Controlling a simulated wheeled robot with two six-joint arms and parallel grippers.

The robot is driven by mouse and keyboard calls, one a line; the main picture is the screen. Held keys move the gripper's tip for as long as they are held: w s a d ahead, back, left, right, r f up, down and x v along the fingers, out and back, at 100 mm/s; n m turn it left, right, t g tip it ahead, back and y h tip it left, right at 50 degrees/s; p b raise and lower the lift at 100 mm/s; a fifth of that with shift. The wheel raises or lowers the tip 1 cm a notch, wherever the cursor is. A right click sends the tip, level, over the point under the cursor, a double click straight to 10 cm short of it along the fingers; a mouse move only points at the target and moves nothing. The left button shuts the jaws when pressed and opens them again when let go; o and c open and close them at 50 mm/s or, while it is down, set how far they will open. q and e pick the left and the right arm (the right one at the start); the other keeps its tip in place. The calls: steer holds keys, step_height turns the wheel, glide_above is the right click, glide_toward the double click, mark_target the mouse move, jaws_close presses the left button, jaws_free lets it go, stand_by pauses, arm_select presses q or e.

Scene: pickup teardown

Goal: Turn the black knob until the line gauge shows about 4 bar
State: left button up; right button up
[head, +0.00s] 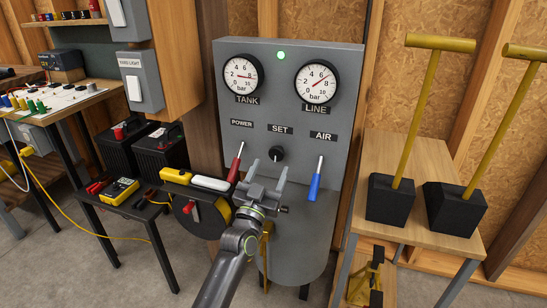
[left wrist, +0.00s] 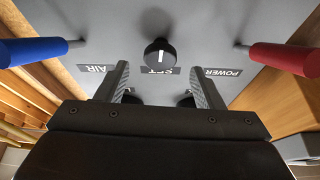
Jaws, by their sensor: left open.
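The black knob (head: 277,153) sits under the SET label on the grey panel (head: 340,150). In the left wrist view the knob (left wrist: 159,54) shows a short white mark, and the picture is upside down. The line gauge (head: 317,82) is at the panel's upper right; its needle points up and right, between 6 and 8, near 7 bar. The tank gauge (head: 241,75) reads about 8. My left gripper (head: 268,170) is open and empty, its fingers just below and in front of the knob, apart from it. My right gripper is out of view.
A red POWER lever (head: 236,165) is left of the knob and a blue AIR lever (head: 316,180) right of it, both close to my fingers. A green lamp (head: 281,55) is lit. Two yellow-handled black blocks (head: 389,197) stand on the right bench.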

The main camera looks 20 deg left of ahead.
mark_target(275, 156)
arm_select(q)
steer(key=shift+p+x, duration=0.45)
steer(key=shift+x, duration=1.4)
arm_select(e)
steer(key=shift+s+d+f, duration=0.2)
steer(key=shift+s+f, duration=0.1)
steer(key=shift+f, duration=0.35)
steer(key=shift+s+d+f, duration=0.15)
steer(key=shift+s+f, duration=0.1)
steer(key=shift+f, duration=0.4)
arm_select(q)
steer(key=shift+c, duration=0.4)
steer(key=c, duration=0.9)
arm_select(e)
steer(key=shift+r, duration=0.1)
